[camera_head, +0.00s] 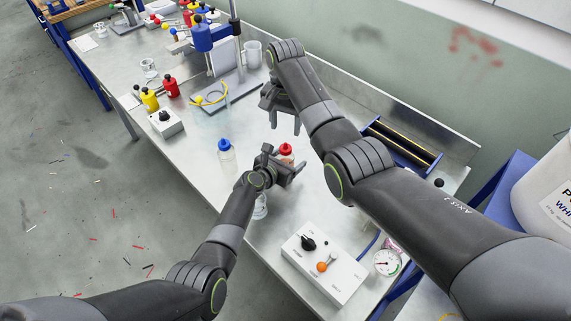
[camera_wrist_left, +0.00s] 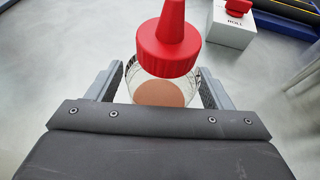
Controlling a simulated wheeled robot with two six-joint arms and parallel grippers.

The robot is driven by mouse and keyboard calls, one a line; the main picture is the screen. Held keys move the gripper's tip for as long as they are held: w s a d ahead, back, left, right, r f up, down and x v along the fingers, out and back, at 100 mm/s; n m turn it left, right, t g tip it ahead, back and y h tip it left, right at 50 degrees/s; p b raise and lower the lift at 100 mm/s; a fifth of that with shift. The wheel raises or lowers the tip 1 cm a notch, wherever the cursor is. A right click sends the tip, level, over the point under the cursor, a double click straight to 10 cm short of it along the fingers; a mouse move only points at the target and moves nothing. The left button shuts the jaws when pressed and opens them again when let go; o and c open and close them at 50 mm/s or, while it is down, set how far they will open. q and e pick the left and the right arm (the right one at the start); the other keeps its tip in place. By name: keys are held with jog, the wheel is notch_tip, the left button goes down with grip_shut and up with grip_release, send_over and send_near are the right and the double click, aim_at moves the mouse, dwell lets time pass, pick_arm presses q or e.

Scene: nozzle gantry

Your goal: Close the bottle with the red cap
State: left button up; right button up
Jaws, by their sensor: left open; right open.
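The red cap (camera_head: 286,148) is conical with a ribbed skirt, and it stands upright over a clear bottle holding orange-brown contents. In the left wrist view the red cap (camera_wrist_left: 168,52) is above the bottle (camera_wrist_left: 160,94); I cannot tell whether it is fully seated. My left gripper (camera_head: 285,165) is open, with its fingers on either side of the bottle, and the left wrist view shows gaps beside it. My right gripper (camera_head: 284,122) is open and empty, pointing down above the bench behind the red cap. The bottle's lower part is hidden by my left gripper in the head view.
A blue-capped bottle (camera_head: 226,151) stands left of my left gripper. A clear vessel (camera_head: 260,207) is partly behind my left arm. A white control box (camera_head: 325,270) sits at the front right. A stand with a yellow tube (camera_head: 212,98) is further back.

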pick_arm(q)
jog(key=shift+c, duration=0.3)
grip_shut()
pick_arm(e)
jog(key=n, duration=0.6)
jog(key=shift+n, duration=0.4)
jog(key=n, duration=1.5)
jog(key=shift+n, duration=0.4)
jog(key=n, duration=0.4)
jog(key=shift+n, duration=0.4)
jog(key=n, duration=0.4)
